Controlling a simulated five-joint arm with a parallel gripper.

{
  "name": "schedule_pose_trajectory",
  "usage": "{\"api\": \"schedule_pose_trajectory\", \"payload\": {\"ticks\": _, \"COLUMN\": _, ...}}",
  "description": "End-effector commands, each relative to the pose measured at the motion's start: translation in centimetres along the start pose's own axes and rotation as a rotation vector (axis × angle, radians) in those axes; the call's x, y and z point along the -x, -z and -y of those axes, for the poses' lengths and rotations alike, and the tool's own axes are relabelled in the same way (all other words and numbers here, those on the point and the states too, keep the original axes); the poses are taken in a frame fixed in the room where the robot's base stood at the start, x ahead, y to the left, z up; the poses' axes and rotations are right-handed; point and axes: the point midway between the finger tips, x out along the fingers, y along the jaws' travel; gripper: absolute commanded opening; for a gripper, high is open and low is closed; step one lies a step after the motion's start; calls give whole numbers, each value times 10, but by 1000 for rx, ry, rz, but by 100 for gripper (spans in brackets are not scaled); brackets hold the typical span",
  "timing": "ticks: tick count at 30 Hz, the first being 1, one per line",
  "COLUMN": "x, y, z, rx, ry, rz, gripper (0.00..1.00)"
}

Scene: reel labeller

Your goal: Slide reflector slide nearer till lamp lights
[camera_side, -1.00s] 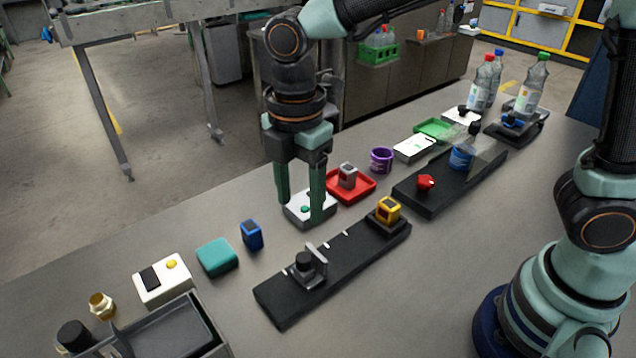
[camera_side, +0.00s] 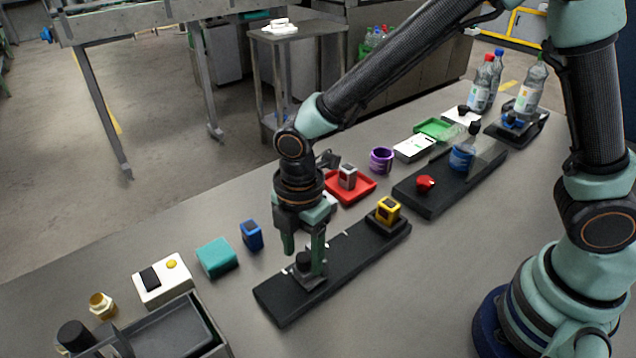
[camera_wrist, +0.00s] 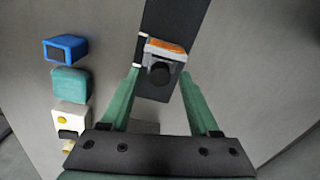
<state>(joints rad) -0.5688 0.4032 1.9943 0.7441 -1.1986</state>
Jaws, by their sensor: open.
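The reflector slide (camera_side: 306,269) has a black knob and an upright plate, and sits near the front-left end of a long black rail (camera_side: 348,248). In the wrist view the slide (camera_wrist: 160,72) shows an orange face on its plate. My gripper (camera_side: 303,257) is lowered over the slide, open, with its fingers on either side of the knob. In the wrist view gaps show between the knob and my fingers (camera_wrist: 160,78). A yellow sensor block (camera_side: 388,210) stands at the rail's far end. I cannot tell whether any lamp is lit.
A blue block (camera_side: 251,235), a teal block (camera_side: 216,257) and a white box with a yellow button (camera_side: 163,280) stand left of the rail. A red tray (camera_side: 352,187) is behind it. A second black rail (camera_side: 430,200) lies to the right. The table front of the rail is clear.

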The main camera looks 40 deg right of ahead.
Motion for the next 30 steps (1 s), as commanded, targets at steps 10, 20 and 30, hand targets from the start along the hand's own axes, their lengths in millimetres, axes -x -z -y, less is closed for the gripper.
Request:
{"api": "schedule_pose_trajectory", "payload": {"ticks": 10, "x": 0, "y": 0, "z": 0, "rx": 0, "ry": 0, "rz": 0, "gripper": 0}}
{"api": "schedule_pose_trajectory", "payload": {"ticks": 20, "x": 1, "y": 0, "z": 0, "rx": 0, "ry": 0, "rz": 0, "gripper": 0}}
{"api": "schedule_pose_trajectory", "payload": {"ticks": 30, "x": 1, "y": 0, "z": 0, "rx": 0, "ry": 0, "rz": 0, "gripper": 0}}
